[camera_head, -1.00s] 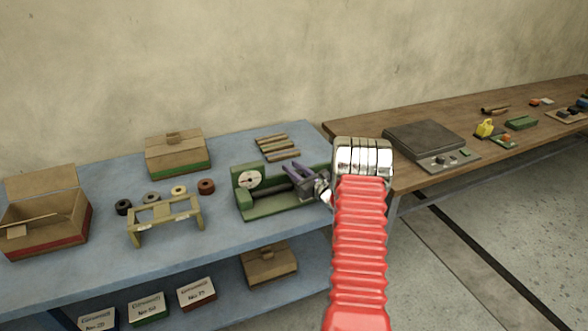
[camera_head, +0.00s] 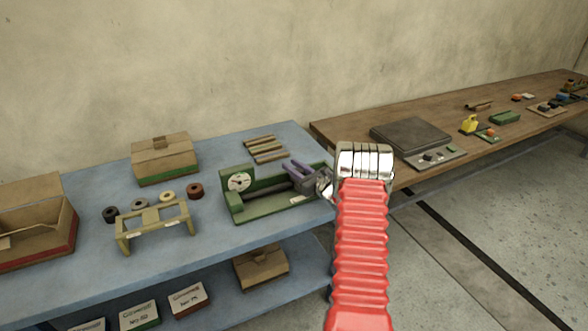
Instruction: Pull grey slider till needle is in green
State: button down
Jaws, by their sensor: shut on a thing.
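The green device (camera_head: 272,210) sits on the blue table near its right end. It has a white round dial (camera_head: 239,182) at its left, with a needle and coloured marks too small to read. A dark rod (camera_head: 268,192) runs right from the dial end to the grey slider (camera_head: 314,182). My gripper (camera_head: 300,172), with purple fingers, is at the slider and shut on it. The metal wrist and red arm stand just right of the device and hide part of its right end.
On the blue table (camera_head: 75,275) are a tan stand (camera_head: 152,218), several small rolls, a lidded box (camera_head: 165,157), an open carton (camera_head: 40,240) and thin sticks (camera_head: 266,149). A wooden table (camera_head: 350,132) with a grey scale (camera_head: 410,136) is at right.

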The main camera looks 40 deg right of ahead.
jog(key=shift+d, duration=0.2)
jog(key=c, duration=1.4)
grip_release()
jog(key=shift+a, duration=0.1)
jog(key=shift+c, duration=0.2)
jog(key=shift+s, duration=0.15)
jog(key=s, duration=1.3)
jog(key=shift+s+d, duration=0.25)
jog(key=shift+d, duration=0.05)
